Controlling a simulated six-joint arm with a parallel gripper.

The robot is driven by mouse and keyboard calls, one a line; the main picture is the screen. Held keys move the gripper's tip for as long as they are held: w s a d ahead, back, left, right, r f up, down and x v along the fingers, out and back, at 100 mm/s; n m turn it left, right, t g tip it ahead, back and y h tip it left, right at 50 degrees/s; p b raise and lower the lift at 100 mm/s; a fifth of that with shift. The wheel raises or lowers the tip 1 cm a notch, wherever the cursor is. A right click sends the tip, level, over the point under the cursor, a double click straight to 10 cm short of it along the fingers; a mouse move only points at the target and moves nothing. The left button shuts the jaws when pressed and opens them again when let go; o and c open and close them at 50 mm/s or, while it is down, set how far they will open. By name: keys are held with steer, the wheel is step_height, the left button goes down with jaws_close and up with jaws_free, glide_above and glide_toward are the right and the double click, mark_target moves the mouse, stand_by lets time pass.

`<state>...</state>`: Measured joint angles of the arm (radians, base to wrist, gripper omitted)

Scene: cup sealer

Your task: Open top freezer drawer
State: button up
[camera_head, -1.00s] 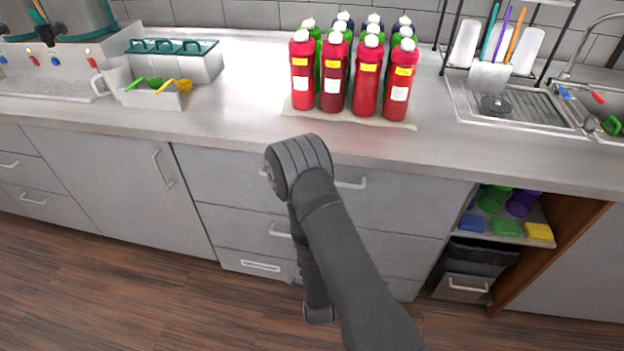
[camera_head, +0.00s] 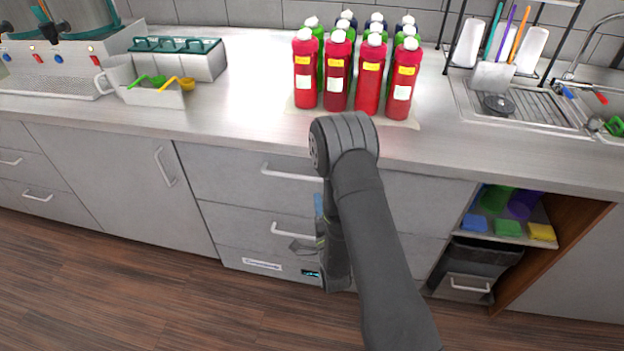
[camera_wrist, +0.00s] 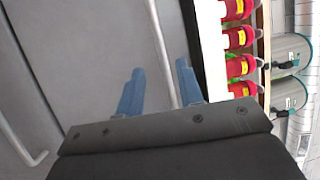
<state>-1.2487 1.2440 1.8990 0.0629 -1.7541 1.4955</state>
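The freezer is the grey drawer unit under the counter. Its top drawer (camera_head: 225,178) is shut, flush with the fronts around it. Its silver bar handle (camera_head: 290,173) shows left of my arm; the right part of the drawer is hidden. In the wrist view my gripper (camera_wrist: 157,92) is open, its two blue fingers apart and empty. The top drawer handle (camera_wrist: 158,40) runs lengthwise in the picture and passes between the fingertips in line of sight; I cannot tell whether they reach around it. In the head view my arm mostly hides the gripper.
The lower drawer handle (camera_head: 292,231) also shows at the wrist view's left (camera_wrist: 20,142). The counter (camera_head: 250,110) overhangs the drawers. Red bottles (camera_head: 370,75) stand near its front edge. An open shelf with sponges (camera_head: 507,228) is at right. The floor (camera_head: 120,290) in front is clear.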

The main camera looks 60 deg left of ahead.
mark_target(312, 179)
steer(key=x, duration=0.9)
steer(key=shift+w+a+r, duration=0.1)
steer(key=shift+w+a, duration=0.05)
steer(key=shift+a, duration=0.2)
steer(key=shift+c, duration=0.4)
jaws_close()
